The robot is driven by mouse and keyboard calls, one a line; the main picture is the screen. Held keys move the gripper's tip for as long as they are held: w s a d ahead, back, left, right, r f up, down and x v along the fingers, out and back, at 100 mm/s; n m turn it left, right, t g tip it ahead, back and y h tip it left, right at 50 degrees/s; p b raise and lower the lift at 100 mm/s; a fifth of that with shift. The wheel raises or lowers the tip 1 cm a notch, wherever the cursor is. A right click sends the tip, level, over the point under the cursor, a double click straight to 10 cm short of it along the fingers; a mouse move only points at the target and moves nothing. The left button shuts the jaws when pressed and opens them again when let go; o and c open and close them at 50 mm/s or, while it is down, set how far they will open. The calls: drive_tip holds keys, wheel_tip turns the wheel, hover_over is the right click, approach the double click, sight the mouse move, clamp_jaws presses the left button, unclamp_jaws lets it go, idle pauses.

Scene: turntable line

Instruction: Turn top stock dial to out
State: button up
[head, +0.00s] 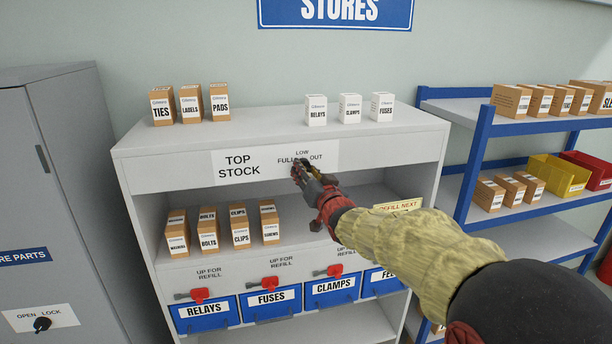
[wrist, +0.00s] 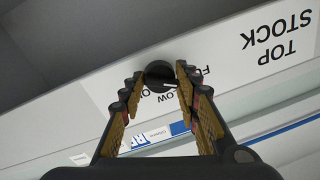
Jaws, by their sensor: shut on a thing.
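The top stock dial (wrist: 158,74) is a round black knob on the white label strip (head: 240,165) of the shelf's upper front panel. In the wrist view, turned nearly upside down, it sits between my fingertips. A pale mark shows on its lower right, toward the side with the FULL and LOW lettering; the exact setting is hard to tell. My gripper (head: 303,170) is shut on the dial and also shows in the wrist view (wrist: 157,80). In the head view my fingers hide the dial and part of the lettering; LOW, FULL and OUT partly show around them.
Small boxes stand on the shelf top (head: 265,118) and the shelf below. Blue bins with red latches (head: 268,283) sit lower. A grey cabinet (head: 50,160) stands left, a blue-framed rack (head: 475,165) right. Space before the panel is clear besides my arm.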

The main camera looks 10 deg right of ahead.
drive_tip(key=shift+a+f+m+h+b, duration=0.1)
drive_tip(key=shift+m+h+b, duration=0.35)
drive_tip(key=shift+m+b, duration=3.6)
drive_tip(key=shift+a+f+m+h+b, duration=0.1)
drive_tip(key=shift+m+h+b, duration=0.3)
drive_tip(key=shift+m+b, duration=3.65)
drive_tip(key=shift+a+m+h+b, duration=0.1)
drive_tip(key=shift+m+h+b, duration=0.35)
drive_tip(key=shift+m+b, duration=3.6)
drive_tip(key=m+p, duration=0.3)
drive_tip(key=shift+m, duration=0.25)
drive_tip(key=o, duration=1.1)
drive_tip(key=shift+r, duration=0.2)
drive_tip(key=shift+o, duration=0.2)
